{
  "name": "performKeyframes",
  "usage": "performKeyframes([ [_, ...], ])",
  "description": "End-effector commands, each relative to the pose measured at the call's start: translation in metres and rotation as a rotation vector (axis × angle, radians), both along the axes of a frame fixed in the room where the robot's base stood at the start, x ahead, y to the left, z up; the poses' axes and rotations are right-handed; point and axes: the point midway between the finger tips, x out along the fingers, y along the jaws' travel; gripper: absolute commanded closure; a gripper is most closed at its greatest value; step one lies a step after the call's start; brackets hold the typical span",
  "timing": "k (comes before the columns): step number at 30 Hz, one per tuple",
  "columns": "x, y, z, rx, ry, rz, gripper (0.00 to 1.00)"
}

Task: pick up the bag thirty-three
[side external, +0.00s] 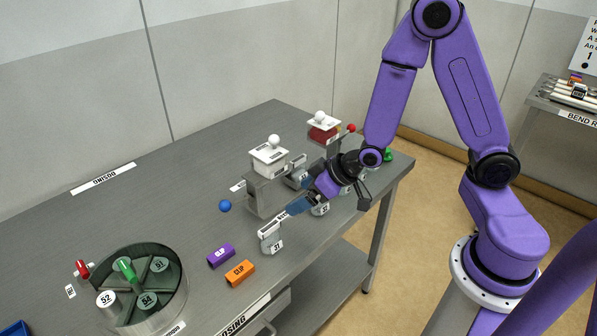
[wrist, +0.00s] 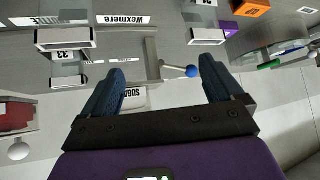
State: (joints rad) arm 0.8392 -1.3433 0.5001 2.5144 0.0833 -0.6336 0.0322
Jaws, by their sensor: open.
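Several small grey bags with white tops and printed numbers stand along the front of the table. In the wrist view one bag (wrist: 64,40), whose small inverted label seems to read 33, is at the upper left, outside my fingers. Another bag (wrist: 207,34) is at the upper right; it seems to be the front bag (side external: 271,238) in the side view, whose number is hard to read. A further bag (side external: 320,209) stands beside my gripper, partly hidden by it. My gripper (side external: 294,207) has blue fingers, spread and empty between the tips (wrist: 164,68).
A grey dispenser with a white top (side external: 268,157) and blue-knobbed lever (side external: 225,206) stands close behind my gripper. Purple (side external: 221,256) and orange (side external: 240,273) clips lie in front. A round sectioned tray (side external: 181,300) holds numbered pots.

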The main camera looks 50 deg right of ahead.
Motion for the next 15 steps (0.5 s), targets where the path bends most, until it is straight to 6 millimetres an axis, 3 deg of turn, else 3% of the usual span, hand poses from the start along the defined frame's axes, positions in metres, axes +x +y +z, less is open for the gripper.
performKeyframes([
  [7,0.041,-0.062,-0.023,0.048,-0.199,-0.207,0.06],
  [15,0.053,-0.121,-0.029,0.060,-0.398,-0.362,0.06],
])
